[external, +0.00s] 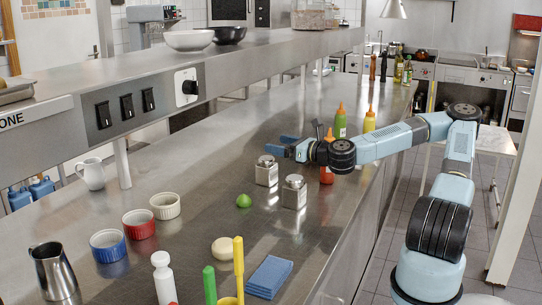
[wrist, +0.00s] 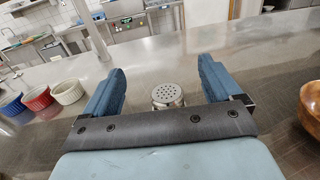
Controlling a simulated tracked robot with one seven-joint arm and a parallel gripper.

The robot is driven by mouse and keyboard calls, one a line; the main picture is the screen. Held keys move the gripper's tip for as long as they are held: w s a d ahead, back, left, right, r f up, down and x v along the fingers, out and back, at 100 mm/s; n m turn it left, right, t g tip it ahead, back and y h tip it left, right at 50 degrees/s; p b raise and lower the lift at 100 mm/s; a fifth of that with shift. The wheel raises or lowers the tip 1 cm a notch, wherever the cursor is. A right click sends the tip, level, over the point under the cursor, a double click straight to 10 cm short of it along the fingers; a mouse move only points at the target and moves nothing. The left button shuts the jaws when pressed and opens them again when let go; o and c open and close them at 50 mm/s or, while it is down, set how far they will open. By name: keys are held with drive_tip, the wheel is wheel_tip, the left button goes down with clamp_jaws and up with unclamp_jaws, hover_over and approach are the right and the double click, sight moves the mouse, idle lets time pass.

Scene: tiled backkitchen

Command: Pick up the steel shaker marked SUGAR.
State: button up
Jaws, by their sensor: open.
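Two steel shakers with perforated tops stand upright on the steel counter, a rear-left shaker (external: 266,172) and a front-right shaker (external: 293,193). Each has a pale label on its side, too small to read, so I cannot tell which is marked SUGAR. My gripper (external: 277,145) is open, its blue fingers just above and behind the rear-left shaker in the external view. In the wrist view, one shaker (wrist: 168,95) shows between the open fingers of my gripper (wrist: 163,72), its lower part hidden by the gripper body. The jaws hold nothing.
Red, green and yellow squeeze bottles (external: 340,122) stand close to my wrist. A green lime (external: 243,201) lies left of the shakers. Ramekins (external: 165,206), a steel pitcher (external: 54,272) and a blue cloth (external: 269,277) are farther off. A raised shelf (external: 240,62) runs along the left.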

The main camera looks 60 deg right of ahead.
sight(274, 168)
wheel_tip(274, 168, down, 9)
drive_tip(key=shift+r, duration=0.1)
drive_tip(key=shift+w+d, duration=0.2)
drive_tip(key=shift+w, duration=1.7)
drive_tip(key=shift+w+d, duration=0.15)
drive_tip(key=shift+w, duration=1.7)
drive_tip(key=shift+c, duration=0.4)
drive_tip(key=c, duration=1.1)
